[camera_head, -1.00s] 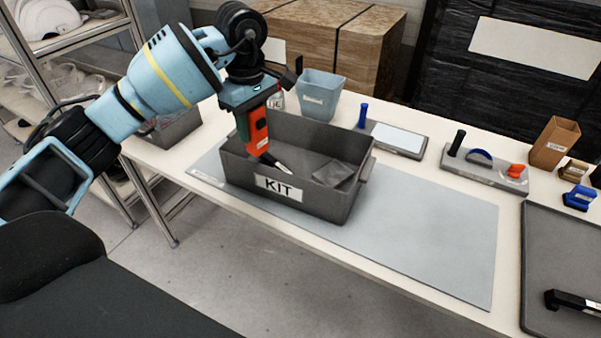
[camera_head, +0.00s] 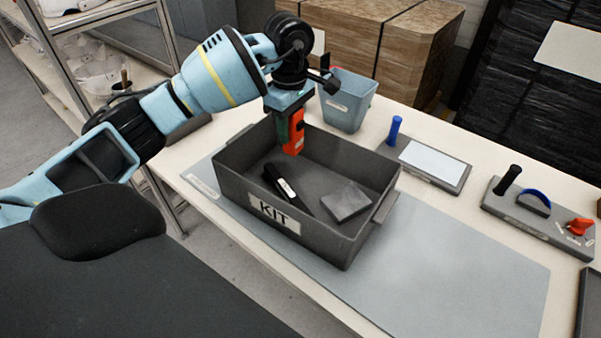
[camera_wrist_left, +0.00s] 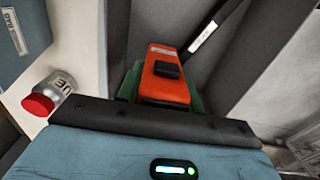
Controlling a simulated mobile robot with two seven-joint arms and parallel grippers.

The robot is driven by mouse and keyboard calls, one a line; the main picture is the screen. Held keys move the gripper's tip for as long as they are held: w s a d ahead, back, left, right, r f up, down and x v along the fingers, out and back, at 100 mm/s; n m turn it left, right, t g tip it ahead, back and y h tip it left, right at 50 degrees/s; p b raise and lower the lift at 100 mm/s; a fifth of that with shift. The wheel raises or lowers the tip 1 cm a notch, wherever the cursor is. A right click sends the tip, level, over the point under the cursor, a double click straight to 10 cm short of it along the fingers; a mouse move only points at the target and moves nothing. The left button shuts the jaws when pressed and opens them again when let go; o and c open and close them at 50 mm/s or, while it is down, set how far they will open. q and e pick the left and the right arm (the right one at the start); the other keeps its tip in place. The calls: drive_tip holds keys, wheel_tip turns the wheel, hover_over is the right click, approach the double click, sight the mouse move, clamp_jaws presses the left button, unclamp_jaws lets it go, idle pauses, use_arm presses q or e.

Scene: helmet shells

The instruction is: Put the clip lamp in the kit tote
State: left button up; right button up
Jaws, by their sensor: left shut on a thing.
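My left gripper (camera_head: 289,122) is shut on an orange-red thing with a black button, which I take to be the clip lamp (camera_head: 294,138). It hangs upright at the tote's back left, its lower end below the rim level in the picture; I cannot tell whether it touches the floor. In the left wrist view the lamp (camera_wrist_left: 165,75) sits between greenish fingers. The grey kit tote (camera_head: 328,240) stands on the table with its KIT label facing me. Inside lie a black stick-like thing (camera_head: 274,178) with a white label and a dark grey square pad (camera_head: 346,203). My right gripper is not seen.
A blue-grey bin (camera_head: 346,102) stands behind the tote. Grey holders (camera_head: 432,172) with tools stand to the right. The grey mat (camera_head: 450,275) right of the tote is clear.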

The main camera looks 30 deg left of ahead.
use_arm(q)
drive_tip(key=shift+w+f, duration=0.1)
drive_tip(key=shift+f, duration=3.95)
drive_tip(key=shift+f, duration=0.15)
drive_tip(key=o, duration=1)
wheel_tip(320, 180, up, 12)
drive_tip(key=shift+r, duration=0.1)
